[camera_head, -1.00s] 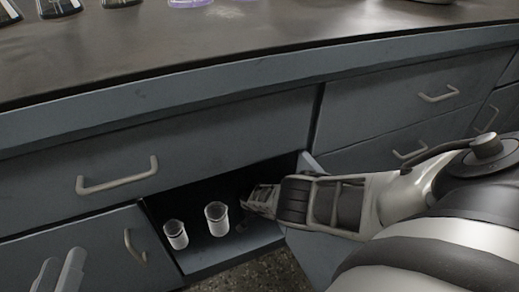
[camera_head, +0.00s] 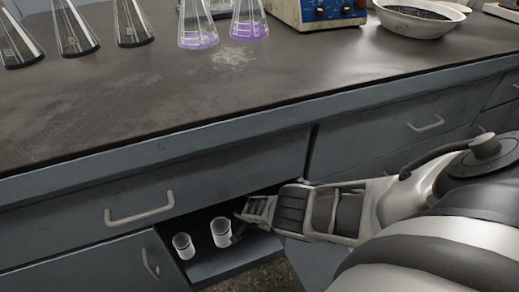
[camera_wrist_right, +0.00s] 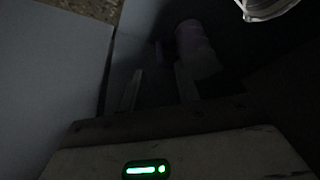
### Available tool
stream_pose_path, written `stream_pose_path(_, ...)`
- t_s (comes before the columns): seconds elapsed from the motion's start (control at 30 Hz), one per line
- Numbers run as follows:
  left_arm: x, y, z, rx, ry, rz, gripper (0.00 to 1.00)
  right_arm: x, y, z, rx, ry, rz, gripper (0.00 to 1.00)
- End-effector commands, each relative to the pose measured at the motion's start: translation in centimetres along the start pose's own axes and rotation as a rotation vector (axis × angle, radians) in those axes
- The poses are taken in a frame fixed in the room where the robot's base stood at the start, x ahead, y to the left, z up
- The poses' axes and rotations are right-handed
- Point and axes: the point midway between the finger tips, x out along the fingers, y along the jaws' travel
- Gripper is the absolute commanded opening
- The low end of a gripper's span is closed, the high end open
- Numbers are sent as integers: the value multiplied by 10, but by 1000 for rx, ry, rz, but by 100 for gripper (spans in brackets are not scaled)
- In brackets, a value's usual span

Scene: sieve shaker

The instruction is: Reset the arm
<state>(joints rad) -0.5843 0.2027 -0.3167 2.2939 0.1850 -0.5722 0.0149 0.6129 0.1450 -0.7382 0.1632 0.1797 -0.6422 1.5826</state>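My right gripper (camera_head: 240,228) reaches from the right into the open cabinet space below the countertop. It is beside the right one of two white cups (camera_head: 221,232), on that cup's right side. In the right wrist view its two fingers (camera_wrist_right: 158,90) stand apart with nothing clearly held between them. A shadowed cup-like shape (camera_wrist_right: 198,48) lies beyond the fingertips. Whether a finger touches the cup cannot be told. The other cup (camera_head: 184,246) stands to the left on the cabinet shelf (camera_head: 225,262). My left gripper is not in view.
The cabinet door (camera_wrist_right: 50,70) is close beside the right gripper. Drawer fronts with handles (camera_head: 140,210) and the counter edge lie above the opening. On the counter (camera_head: 200,105) stand several flasks, two with purple liquid (camera_head: 199,25), a blue device (camera_head: 318,12) and a bowl (camera_head: 412,22).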

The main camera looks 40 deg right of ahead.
Motion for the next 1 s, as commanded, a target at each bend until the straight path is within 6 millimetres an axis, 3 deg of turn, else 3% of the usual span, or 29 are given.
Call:
stream_pose_path(0.37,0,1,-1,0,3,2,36,0,-3,2,-24,-3,-17,33)
stream_pose_path(0.57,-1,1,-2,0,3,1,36,-10,-32,30,-267,-12,-184,33)
stream_pose_path(0.77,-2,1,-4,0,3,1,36,-50,-67,70,-637,45,-458,33)
stream_pose_path(1.0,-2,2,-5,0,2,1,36,-137,-90,112,-1032,232,-788,33)
